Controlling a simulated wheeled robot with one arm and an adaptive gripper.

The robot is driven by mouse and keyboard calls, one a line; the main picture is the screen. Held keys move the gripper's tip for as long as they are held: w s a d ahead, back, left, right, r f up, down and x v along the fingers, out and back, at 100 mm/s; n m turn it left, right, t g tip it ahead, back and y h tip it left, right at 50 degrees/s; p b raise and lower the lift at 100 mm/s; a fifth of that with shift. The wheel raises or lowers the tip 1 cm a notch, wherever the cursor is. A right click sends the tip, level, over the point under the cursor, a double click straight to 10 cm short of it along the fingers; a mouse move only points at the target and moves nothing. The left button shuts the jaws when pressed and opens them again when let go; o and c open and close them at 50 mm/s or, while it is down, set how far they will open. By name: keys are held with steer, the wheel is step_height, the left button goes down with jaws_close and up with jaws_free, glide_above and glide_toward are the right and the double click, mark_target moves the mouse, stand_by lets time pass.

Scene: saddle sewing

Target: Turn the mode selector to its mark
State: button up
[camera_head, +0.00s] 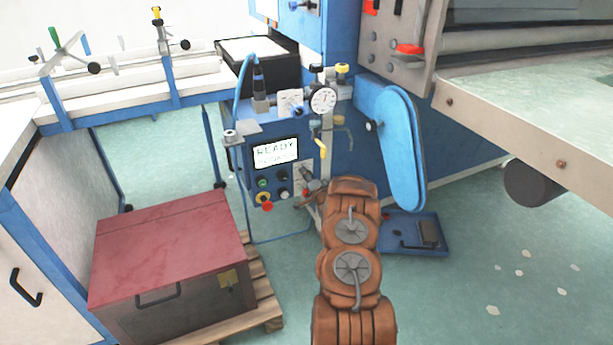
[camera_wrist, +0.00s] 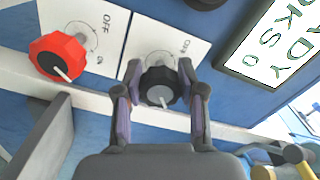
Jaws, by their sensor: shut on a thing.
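The mode selector appears to be a black knob (camera_wrist: 157,86) with a grey face and a pale pointer line, in the wrist view. It sits at the lower edge of a white plate with a curved arrow and small lettering that I cannot read surely. The pointer slants down and slightly right in that view. My gripper (camera_wrist: 160,98) has one finger on each side of the knob and is shut on it. In the head view my gripper (camera_head: 311,192) is at the right side of the blue control box (camera_head: 238,158), and my arm hides part of that area.
A red knob (camera_wrist: 57,57) on a plate marked OFF is left of my gripper in the wrist view. The READY display (camera_head: 275,152) is on the box front, above several buttons.

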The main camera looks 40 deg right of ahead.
steer(key=shift+r+m, duration=0.1)
steer(key=shift+m, duration=0.8)
steer(key=o, duration=1.2)
steer(key=shift+c, duration=0.2)
steer(key=v, duration=1.2)
